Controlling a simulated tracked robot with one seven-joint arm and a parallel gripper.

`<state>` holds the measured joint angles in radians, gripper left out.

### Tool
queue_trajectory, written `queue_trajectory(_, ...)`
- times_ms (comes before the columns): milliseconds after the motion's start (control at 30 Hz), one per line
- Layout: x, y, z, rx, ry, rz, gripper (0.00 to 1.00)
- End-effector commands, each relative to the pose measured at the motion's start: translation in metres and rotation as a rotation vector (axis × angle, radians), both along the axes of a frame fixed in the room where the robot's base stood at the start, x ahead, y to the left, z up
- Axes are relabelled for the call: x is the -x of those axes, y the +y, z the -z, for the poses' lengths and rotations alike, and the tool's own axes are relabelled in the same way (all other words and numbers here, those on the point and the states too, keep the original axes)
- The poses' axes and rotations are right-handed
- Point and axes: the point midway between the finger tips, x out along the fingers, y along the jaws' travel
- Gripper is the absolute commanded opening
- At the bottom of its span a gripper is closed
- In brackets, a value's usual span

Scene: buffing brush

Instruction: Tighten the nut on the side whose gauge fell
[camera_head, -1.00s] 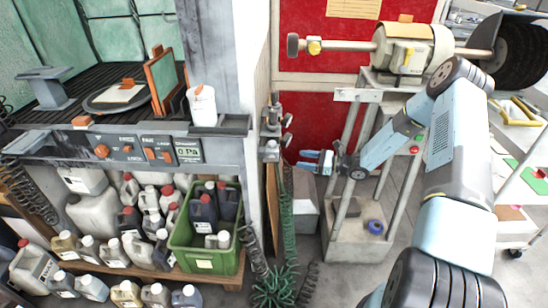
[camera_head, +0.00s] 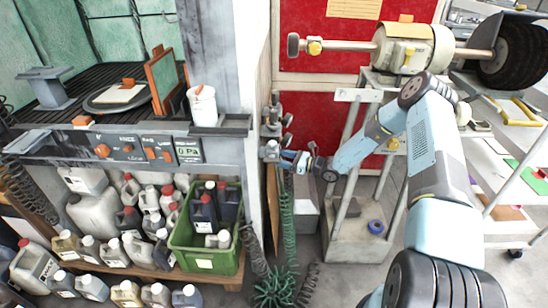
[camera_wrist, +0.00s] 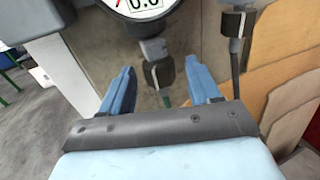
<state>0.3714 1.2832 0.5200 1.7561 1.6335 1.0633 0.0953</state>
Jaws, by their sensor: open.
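My gripper (camera_head: 292,160) is open at the regulator assembly (camera_head: 272,125) on the side of the booth column. In the wrist view my blue fingers (camera_wrist: 161,75) are spread apart. A dark nut (camera_wrist: 158,73) under a round gauge (camera_wrist: 146,7) appears between the fingertips, with a hose (camera_wrist: 166,98) below it. I cannot tell whether the fingers reach around the nut. The gauge is cut off at the top edge and shows digits that look like 0.0. A second dark nut (camera_wrist: 231,24) with its own hose is to the right, outside the fingers; its gauge is out of view.
Coiled green hose (camera_head: 288,215) hangs below the regulators. The buffing machine (camera_head: 405,50) stands on its pedestal at the right. The green crate (camera_head: 205,262) and several jugs fill the shelf at the left. Brown boards (camera_wrist: 285,65) lean close at the right.

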Motion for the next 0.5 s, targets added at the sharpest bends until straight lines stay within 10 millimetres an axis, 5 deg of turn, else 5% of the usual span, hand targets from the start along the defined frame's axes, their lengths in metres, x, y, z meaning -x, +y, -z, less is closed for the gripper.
queue_trajectory(200,-0.009,0.027,0.0,-0.001,0.0,-0.002,0.62)
queue_trajectory(500,-0.013,0.036,0.0,0.0,0.001,0.001,0.62)
